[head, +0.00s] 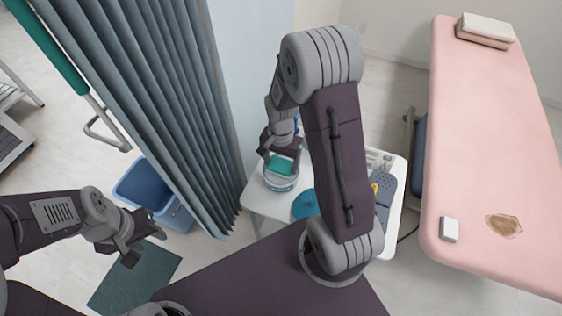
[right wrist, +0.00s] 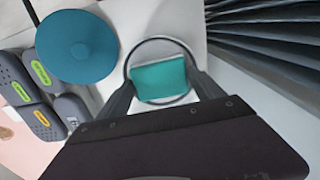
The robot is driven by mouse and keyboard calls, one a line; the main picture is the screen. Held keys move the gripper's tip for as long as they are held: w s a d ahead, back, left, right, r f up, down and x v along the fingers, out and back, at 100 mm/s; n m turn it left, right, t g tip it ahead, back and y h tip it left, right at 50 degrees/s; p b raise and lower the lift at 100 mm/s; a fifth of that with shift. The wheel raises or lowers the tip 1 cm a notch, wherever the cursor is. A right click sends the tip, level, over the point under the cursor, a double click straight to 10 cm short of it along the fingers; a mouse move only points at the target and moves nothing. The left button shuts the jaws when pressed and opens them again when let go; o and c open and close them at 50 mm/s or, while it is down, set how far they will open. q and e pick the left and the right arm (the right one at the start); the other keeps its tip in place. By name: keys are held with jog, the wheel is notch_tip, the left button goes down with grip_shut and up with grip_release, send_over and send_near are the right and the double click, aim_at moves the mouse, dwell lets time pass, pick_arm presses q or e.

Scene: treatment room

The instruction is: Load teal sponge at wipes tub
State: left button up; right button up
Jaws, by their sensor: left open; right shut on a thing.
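The teal sponge (head: 281,166) is held between the fingers of my right gripper (head: 280,160), at the mouth of the wipes tub (head: 280,183), a round whitish open container on the white cart. In the right wrist view the sponge (right wrist: 159,80) lies between the two fingertips, inside the outline of the tub's round rim (right wrist: 161,41). I cannot tell how deep it sits. A round teal lid (head: 305,204) lies on the cart beside the tub; it also shows in the right wrist view (right wrist: 76,47). My left gripper (head: 141,248) is open and empty, low at the left.
Grey devices (right wrist: 42,95) with coloured labels lie on the cart (head: 262,205) beyond the lid. A grey-blue curtain (head: 165,90) hangs close left of the cart. A blue bin (head: 150,188) stands on the floor. The pink treatment bed (head: 490,130) is at the right.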

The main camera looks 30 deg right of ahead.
aim_at(280, 165)
dwell(0.3)
notch_tip(280, 165, up, 7)
jog(key=p, duration=0.7)
jog(key=shift+r, duration=0.1)
jog(key=shift+a, duration=0.1)
dwell(0.4)
jog(key=a+r+n, duration=0.1)
jog(key=n, duration=0.2)
jog(key=a+r+n, duration=0.1)
jog(key=n, duration=0.2)
jog(key=a+r+n, duration=0.1)
jog(key=n, duration=0.3)
jog(key=shift+a, duration=0.35)
